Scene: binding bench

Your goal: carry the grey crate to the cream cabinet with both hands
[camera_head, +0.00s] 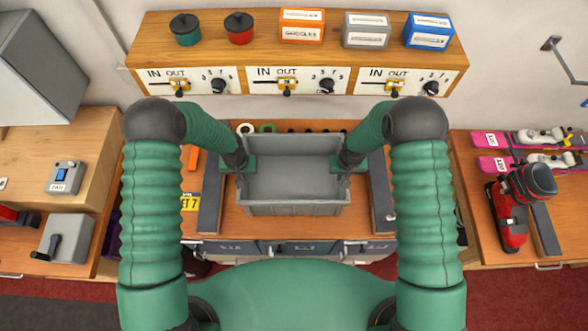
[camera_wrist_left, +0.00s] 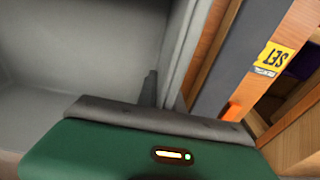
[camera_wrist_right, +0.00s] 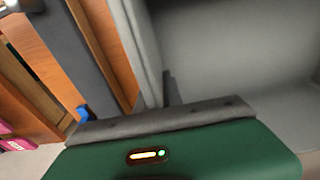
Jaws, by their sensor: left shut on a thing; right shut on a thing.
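The grey crate (camera_head: 293,208) is upright and looks empty, in front of me over the middle of the wooden bench. I cannot tell whether it rests on the bench or hangs just above it. My left gripper (camera_head: 243,166) is shut on its left side wall, and my right gripper (camera_head: 345,165) is shut on its right side wall. The crate's grey inside fills much of the left wrist view (camera_wrist_left: 70,60) and the right wrist view (camera_wrist_right: 225,55). The fingertips are partly hidden by the gripper bodies. I cannot make out a cream cabinet.
A wooden shelf (camera_head: 225,57) with dial panels, pots and small boxes is on the wall behind. Dark rails (camera_head: 210,200) flank the crate. A side bench at right holds a red and black tool (camera_head: 508,212); at left stands a grey box with a crank (camera_head: 67,238).

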